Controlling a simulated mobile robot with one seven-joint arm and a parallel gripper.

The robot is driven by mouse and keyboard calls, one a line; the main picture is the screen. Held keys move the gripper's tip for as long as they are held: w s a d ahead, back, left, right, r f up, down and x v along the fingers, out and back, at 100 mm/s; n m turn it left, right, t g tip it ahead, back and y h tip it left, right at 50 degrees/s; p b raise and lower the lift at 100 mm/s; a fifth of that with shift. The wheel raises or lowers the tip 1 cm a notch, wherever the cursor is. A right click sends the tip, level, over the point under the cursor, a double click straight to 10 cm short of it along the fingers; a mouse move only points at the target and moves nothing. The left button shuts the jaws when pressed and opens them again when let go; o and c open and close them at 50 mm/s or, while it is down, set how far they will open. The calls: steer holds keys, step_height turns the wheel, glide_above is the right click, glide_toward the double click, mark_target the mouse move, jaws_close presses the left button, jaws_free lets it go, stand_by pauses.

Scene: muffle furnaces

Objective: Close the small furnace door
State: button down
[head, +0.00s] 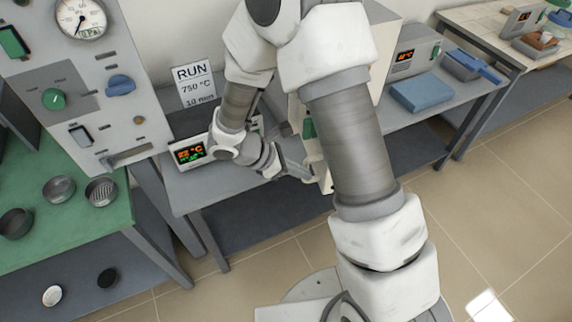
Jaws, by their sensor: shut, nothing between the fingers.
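A light box with a lit orange and green display (190,152) stands on the grey bench behind my arm and looks like a small furnace front. A pale upright panel (324,176) with a green part (308,128) shows beside my arm and looks like a door standing open. My arm hides its hinge side and most of the furnace body. My gripper (301,176) is shut and empty, close to the panel's left side. I cannot tell whether it touches the panel.
A sign reading RUN 750 °C (193,83) stands at the back of the bench. Another unit with a display (411,57) and a blue block (422,93) are on the right. A grey gauge panel (110,60) stands left, by a green table (85,232) with round dishes.

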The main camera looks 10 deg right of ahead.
steer(key=shift+w+d+r, duration=0.15)
steer(key=shift+d, duration=1.5)
